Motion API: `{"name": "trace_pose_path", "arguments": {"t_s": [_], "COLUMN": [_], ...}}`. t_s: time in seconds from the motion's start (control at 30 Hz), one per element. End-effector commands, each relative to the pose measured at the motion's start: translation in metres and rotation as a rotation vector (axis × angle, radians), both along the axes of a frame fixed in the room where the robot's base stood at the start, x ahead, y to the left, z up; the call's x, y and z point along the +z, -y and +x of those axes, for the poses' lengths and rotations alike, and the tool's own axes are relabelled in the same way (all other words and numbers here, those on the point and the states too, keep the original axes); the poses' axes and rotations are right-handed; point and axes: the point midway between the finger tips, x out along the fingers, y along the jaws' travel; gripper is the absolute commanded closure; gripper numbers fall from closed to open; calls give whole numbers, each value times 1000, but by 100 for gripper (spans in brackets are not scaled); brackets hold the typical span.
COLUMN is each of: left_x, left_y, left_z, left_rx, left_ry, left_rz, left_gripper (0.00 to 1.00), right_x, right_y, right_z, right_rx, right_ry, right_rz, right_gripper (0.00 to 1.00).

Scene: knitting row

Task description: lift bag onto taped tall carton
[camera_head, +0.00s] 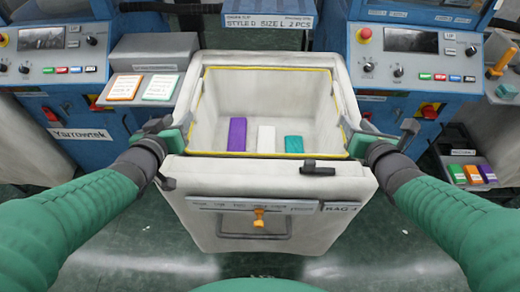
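A large off-white open-topped bag (265,172) stands upright in the middle, with a yellow line around its inner rim. A purple piece (237,134), a white piece (266,139) and a teal piece (294,144) lie on its bottom. My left gripper (174,134) is at the left side of the bag's rim. My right gripper (364,140) is at its right side. The fingertips are partly hidden against the rim, so I cannot tell whether either grips it. I cannot make out a taped tall carton.
Blue machines with control panels stand at left (55,60) and right (408,70), close beside the bag. A blue sign (270,21) reading "SIZE L 2 PCS" is behind it. Orange (124,87) and green-edged (161,87) cards lie left. Green floor shows in front.

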Motion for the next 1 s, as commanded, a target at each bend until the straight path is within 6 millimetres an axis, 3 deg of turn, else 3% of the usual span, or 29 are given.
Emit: {"name": "trace_pose_path", "arguments": {"t_s": [0.37, 1.0], "left_x": [-3, -49], "left_y": [-2, 8], "left_z": [8, 120], "left_rx": [1, 0], "left_ry": [-4, -4], "left_rz": [-4, -3], "left_gripper": [60, 60], "right_x": [-1, -47], "right_y": [-4, -12], "right_z": [7, 120], "right_rx": [2, 0], "right_ry": [-2, -2], "right_rz": [-3, 0], "right_gripper": [60, 60]}}
